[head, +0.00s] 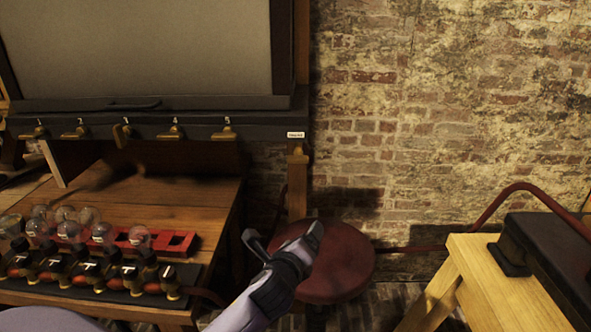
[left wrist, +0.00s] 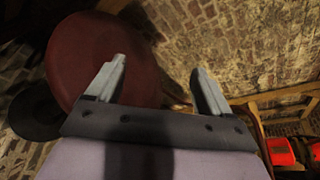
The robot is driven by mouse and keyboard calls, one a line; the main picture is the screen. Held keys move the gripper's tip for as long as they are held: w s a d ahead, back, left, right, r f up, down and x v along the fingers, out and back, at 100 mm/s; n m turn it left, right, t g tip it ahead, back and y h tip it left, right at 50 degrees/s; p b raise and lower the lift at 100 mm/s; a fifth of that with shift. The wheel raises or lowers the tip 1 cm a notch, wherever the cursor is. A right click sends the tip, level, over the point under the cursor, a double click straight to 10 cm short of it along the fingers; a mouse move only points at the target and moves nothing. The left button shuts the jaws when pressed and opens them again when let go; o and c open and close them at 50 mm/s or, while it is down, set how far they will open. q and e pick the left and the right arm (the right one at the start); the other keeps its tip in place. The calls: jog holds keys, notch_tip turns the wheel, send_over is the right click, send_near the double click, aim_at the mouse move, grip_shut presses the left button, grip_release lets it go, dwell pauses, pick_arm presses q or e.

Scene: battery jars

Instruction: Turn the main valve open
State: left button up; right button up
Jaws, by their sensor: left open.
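A white label (head: 296,134), too small to read, sits at the right end of a dark rail. Just below it a brass fitting (head: 298,153) is on a wooden post; I cannot tell for sure that it is the main valve. My left gripper (head: 283,240) is open and empty, in front of a round dark-red disc (head: 340,270) like a stool seat. The fingers stand apart in the left wrist view (left wrist: 158,68), with the red disc (left wrist: 85,55) behind the left finger. The gripper is below and apart from the brass fitting. My right gripper is not in view.
The dark rail (head: 150,126) carries several numbered brass levers. A wooden bench (head: 190,200) holds glass bulbs (head: 68,228), a red rack (head: 178,243) and a row of dark brass-fitted terminals (head: 90,272). A yellow wooden stand (head: 480,270) with a black box and red hose is at right.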

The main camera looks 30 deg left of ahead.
aim_at(298, 160)
pick_arm(q)
jog(key=w+a+r+m+y, duration=0.1)
jog(key=r+m, duration=0.1)
jog(key=r, duration=0.2)
jog(key=w+a+r+m+y, duration=0.2)
jog(key=r, duration=0.3)
jog(key=w+a+r+m+t+y, duration=0.1)
jog(key=w+a+r+m, duration=0.1)
jog(key=r, duration=0.3)
jog(key=shift+w+y, duration=0.2)
jog(key=shift+y, duration=0.2)
jog(key=shift+x, duration=3.45)
jog(key=c, duration=1)
